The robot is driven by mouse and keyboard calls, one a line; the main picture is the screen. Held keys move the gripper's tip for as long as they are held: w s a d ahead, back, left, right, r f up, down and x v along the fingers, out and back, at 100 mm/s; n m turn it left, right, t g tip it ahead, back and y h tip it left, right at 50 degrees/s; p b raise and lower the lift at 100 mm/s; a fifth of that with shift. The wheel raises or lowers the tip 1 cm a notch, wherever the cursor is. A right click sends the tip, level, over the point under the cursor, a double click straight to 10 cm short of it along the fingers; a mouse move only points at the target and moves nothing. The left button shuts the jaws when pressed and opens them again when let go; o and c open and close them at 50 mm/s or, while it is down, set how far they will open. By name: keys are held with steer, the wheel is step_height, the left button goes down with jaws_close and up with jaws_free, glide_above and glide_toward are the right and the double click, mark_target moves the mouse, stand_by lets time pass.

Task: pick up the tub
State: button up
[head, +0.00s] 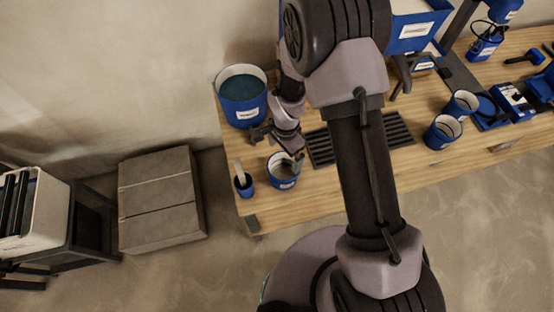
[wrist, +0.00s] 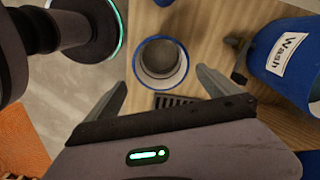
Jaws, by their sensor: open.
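A small blue tub (head: 280,183) with a pale inside and a white label stands upright near the left front of the wooden bench. My gripper (head: 281,149) is open just above and behind it in the head view and hides part of its rim. In the wrist view the tub (wrist: 160,62) shows as a round opening, a little beyond and between my two spread fingers (wrist: 162,80). The tub looks empty there. I cannot tell whether a finger touches it. Two similar tubs (head: 442,133) stand farther right on the bench.
A large blue bucket (head: 242,108) stands behind the tub; its label reads "Wash" in the wrist view (wrist: 290,55). A blue cup (head: 244,187) with a tool in it is close on the left. A dark slatted grate (head: 398,130) lies to the right. The bench edge is near.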

steer(key=b, duration=0.4)
glide_above(284, 170)
steer(key=s, duration=0.3)
step_height(284, 170, down, 13)
steer(key=shift+a+f, duration=0.1)
steer(key=c, duration=1.1)
steer(key=shift+r, duration=0.35)
steer(key=s+d+r+p, duration=0.4)
steer(key=s+d+r, duration=0.1)
steer(key=s+d, duration=0.65)
steer(key=w+r+n, duration=0.2)
steer(key=w+r, duration=0.2)
steer(key=w+r+n+b, duration=0.1)
steer(key=w+r+n, duration=0.2)
steer(key=w+r, duration=0.1)
steer(key=shift+a+r, duration=0.1)
steer(key=shift+r, duration=0.15)
step_height(284, 170, up, 12)
steer(key=w+n+b, duration=0.1)
steer(key=w+n, duration=0.2)
steer(key=n, duration=0.2)
steer(key=shift+d+f, duration=0.25)
steer(key=shift+d, duration=0.3)
